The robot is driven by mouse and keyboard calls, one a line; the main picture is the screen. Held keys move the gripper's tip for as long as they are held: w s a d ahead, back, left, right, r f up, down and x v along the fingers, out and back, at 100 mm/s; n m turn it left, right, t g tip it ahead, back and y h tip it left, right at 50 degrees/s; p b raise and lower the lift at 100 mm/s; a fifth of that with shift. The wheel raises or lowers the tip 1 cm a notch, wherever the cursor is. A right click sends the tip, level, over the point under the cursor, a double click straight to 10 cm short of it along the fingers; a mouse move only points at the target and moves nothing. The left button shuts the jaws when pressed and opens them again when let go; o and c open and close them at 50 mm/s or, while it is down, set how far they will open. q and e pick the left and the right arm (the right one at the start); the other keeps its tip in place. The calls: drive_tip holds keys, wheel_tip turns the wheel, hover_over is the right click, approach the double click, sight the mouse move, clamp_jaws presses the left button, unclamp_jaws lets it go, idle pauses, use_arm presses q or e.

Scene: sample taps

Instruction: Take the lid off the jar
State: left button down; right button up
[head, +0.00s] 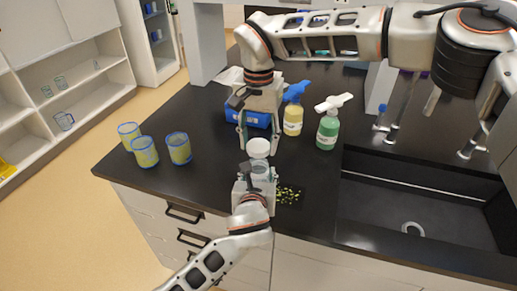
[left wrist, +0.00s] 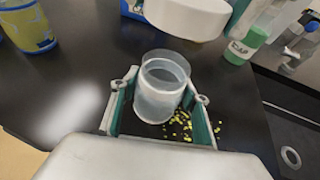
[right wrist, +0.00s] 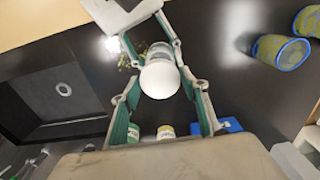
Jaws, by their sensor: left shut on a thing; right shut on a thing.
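The jar (left wrist: 160,100) is clear and upright on the dark counter, its mouth open in the left wrist view. My left gripper (head: 258,174) is shut on the jar, one finger on each side. The white round lid (head: 258,147) is held above the jar, with a gap between them in the left wrist view (left wrist: 190,14). My right gripper (head: 258,142) reaches down from above and is shut on the lid. In the right wrist view the lid (right wrist: 160,79) sits between its fingertips and partly hides the jar.
Small yellow-green bits (head: 288,195) lie beside the jar. Yellow bottle (head: 293,120), green bottle (head: 327,132) and blue box (head: 254,119) stand behind. Three yellow cups with blue rims (head: 145,152) stand at left. A sink (head: 415,205) is at right.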

use_arm(q)
drive_tip(key=c, duration=1)
unclamp_jaws()
